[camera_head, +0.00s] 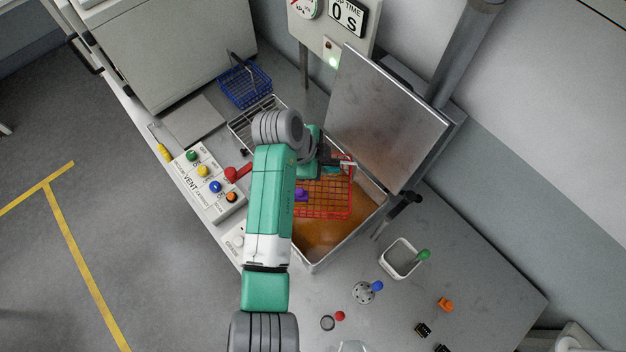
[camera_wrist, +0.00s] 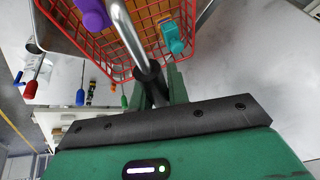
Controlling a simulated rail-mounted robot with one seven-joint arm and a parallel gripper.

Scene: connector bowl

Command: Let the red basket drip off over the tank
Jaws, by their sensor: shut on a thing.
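The red basket (camera_head: 325,197) is at the tank opening, above the orange-brown liquid (camera_head: 322,235) as seen from overhead. The head view does not make clear whether its underside clears the liquid. My gripper (camera_head: 342,163) is shut on the basket's grey handle, which runs between the fingers (camera_wrist: 155,88) in the wrist view. The wire basket (camera_wrist: 112,50) holds a purple piece (camera_wrist: 92,14), a teal piece (camera_wrist: 171,36) and something orange. The tank (camera_head: 315,268) has a metal rim, and my arm hides its left side. Its metal lid (camera_head: 385,115) stands raised.
A wire rack (camera_head: 243,135) and a blue basket (camera_head: 245,85) stand behind my arm. The button box (camera_head: 210,187) is left of it. A white cup (camera_head: 400,258) and several small parts lie right of the tank. The drip display (camera_head: 347,16) reads 0 S.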

